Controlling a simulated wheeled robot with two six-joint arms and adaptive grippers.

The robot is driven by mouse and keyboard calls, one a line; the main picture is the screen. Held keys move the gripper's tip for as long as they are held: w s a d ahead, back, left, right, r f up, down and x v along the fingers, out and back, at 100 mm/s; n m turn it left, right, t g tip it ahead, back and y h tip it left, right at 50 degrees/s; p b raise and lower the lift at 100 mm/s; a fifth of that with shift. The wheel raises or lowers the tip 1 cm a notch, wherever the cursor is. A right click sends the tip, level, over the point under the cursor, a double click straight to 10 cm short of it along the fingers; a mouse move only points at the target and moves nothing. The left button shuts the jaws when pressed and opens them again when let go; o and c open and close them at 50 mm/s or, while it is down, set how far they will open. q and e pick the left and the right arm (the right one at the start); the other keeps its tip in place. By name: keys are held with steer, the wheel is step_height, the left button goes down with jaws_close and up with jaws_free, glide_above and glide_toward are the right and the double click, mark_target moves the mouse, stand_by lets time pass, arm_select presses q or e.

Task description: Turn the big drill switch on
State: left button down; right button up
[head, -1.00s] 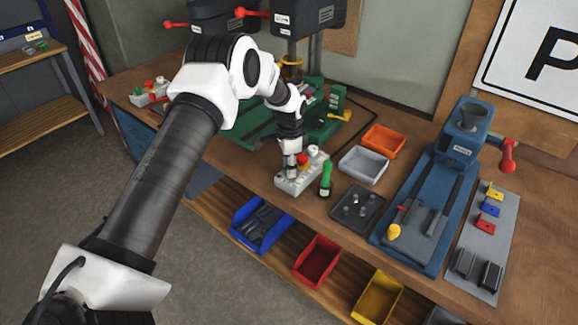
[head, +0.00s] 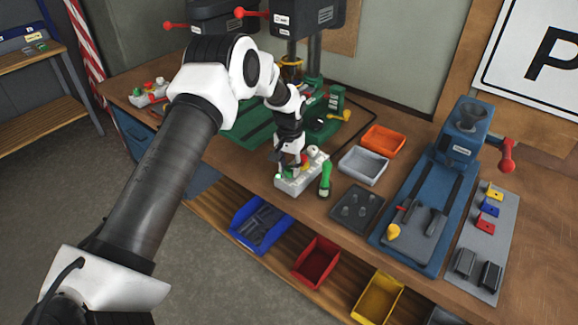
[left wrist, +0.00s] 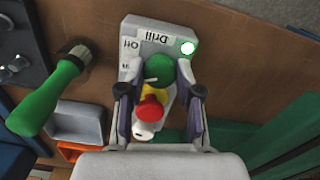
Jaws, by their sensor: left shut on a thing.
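The pale switch box (head: 296,178) stands on the bench in front of the big drill (head: 290,22). In the left wrist view the switch box (left wrist: 150,27) shows an upside-down "Drill" label, a green knob (left wrist: 162,70), a red button (left wrist: 150,112) on a yellow base and a bright whitish-green lamp (left wrist: 187,48). The knob's white mark points left, toward small labels at the box edge. My left gripper (head: 284,166) is down over the box. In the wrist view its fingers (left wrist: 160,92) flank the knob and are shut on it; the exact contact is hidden. My right gripper is out of view.
A green-handled brush (head: 325,180) stands close to the box's right. Grey (head: 363,166) and orange (head: 384,140) trays and a dark tray (head: 357,209) lie further right. A second switch box (head: 148,95) stands at the left. A blue vise machine (head: 432,185) fills the right.

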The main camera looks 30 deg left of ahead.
mark_target(290, 168)
arm_select(q)
steer(key=shift+w+r+n, duration=0.2)
steer(key=shift+n, duration=0.3)
steer(key=c, duration=1)
jaws_free()
steer(key=shift+o, duration=1.2)
steer(key=shift+f, duration=0.15)
step_height(290, 168, up, 12)
